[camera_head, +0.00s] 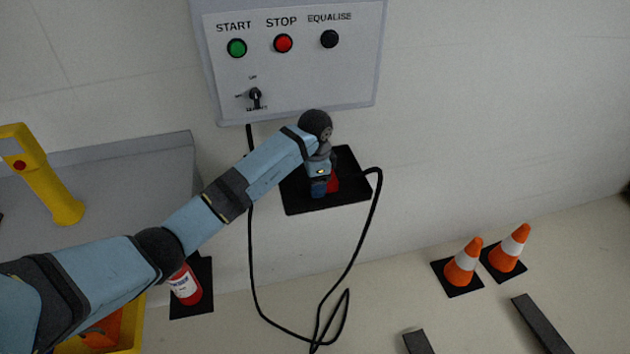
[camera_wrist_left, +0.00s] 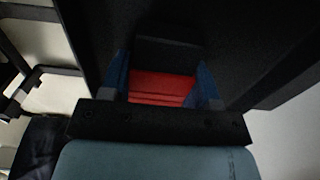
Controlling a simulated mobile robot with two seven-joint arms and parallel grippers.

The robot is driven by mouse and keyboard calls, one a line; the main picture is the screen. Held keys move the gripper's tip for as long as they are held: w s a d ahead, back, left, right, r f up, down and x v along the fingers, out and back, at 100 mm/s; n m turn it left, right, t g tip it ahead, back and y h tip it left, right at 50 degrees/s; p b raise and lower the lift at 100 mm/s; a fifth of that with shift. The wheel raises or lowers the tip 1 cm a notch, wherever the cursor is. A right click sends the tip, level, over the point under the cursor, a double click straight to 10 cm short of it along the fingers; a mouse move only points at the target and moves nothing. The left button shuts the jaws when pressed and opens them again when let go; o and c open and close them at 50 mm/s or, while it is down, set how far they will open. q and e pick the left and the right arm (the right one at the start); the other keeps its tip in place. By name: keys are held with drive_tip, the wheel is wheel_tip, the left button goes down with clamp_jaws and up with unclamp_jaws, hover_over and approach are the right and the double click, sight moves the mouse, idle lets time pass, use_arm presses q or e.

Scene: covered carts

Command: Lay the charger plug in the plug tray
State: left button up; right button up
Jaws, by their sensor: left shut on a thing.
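My left gripper (camera_head: 320,191) is in front of a black square panel (camera_head: 352,158). It is shut on a red block, taken as the charger plug (camera_head: 333,183). In the left wrist view the red plug (camera_wrist_left: 162,87) sits between two blue fingertips (camera_wrist_left: 162,92), with a black part (camera_wrist_left: 167,54) just beyond it. A black cable (camera_head: 372,205) loops down from below the control box and rises to the panel's right side; its end is hidden by the panel or gripper. I cannot tell whether the black panel is the plug tray. My right gripper is not in view.
A control box (camera_head: 300,85) with buttons and a switch is above the panel. A grey surface (camera_head: 120,185) with a yellow post (camera_head: 45,180) is at left. A red bottle (camera_head: 186,287), a yellow crate (camera_head: 130,325) and two traffic cones (camera_head: 464,264) stand lower down.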

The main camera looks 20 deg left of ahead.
use_arm(q)
drive_tip(key=shift+s+f, duration=0.1)
drive_tip(key=shift+f, duration=0.35)
